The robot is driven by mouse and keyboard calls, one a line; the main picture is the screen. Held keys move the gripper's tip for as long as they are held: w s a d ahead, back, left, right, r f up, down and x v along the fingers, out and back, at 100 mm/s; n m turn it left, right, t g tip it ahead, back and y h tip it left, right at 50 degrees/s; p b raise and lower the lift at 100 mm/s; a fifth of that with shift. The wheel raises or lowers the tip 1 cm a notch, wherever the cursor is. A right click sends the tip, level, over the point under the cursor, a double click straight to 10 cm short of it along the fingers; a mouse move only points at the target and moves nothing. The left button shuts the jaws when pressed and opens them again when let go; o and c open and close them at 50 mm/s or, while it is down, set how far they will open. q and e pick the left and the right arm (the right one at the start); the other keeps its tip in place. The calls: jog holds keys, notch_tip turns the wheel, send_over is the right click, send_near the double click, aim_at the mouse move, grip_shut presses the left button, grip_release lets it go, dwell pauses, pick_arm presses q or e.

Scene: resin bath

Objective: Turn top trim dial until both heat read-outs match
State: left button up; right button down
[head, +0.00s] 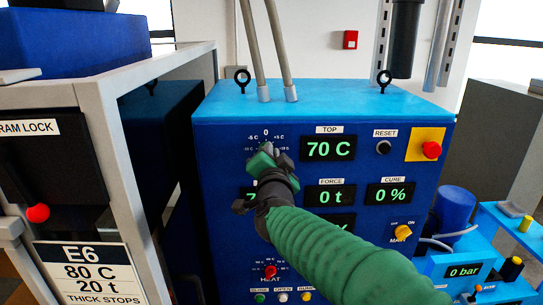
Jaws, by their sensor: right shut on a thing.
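A blue control cabinet (226,235) stands ahead. My right gripper (264,160) is shut on the top trim dial, whose knob is mostly hidden behind the fingers. The dial's scale (266,132) shows above them, with 0 at the top and -5 C to its left. The TOP read-out (328,149) right of the dial shows 70 C in green. Another read-out (247,194) is mostly covered by my gripper; only a leading 7 shows. A further read-out (345,220) below FORCE is largely hidden by my right arm. My left gripper is out of view.
The FORCE read-out (330,195) shows 0 t and CURE (390,193) shows 0 %. A red button (431,150), the RESET button (383,147) and a yellow MAIN switch (403,232) sit to the right. The HEAT knob (270,271) is below. A grey frame (140,180) stands at left.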

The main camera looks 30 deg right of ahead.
jog(key=shift+f, duration=0.1)
jog(key=c, duration=1.6)
grip_release()
jog(key=shift+w, duration=0.15)
jog(key=shift+o, duration=0.6)
jog(key=shift+w+d+f, duration=0.1)
jog(key=shift+w+f, duration=0.05)
jog(key=shift+w, duration=0.15)
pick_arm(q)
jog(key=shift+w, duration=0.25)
pick_arm(e)
jog(key=shift+s, duration=0.15)
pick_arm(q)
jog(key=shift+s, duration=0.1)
pick_arm(e)
jog(key=shift+s, duration=0.1)
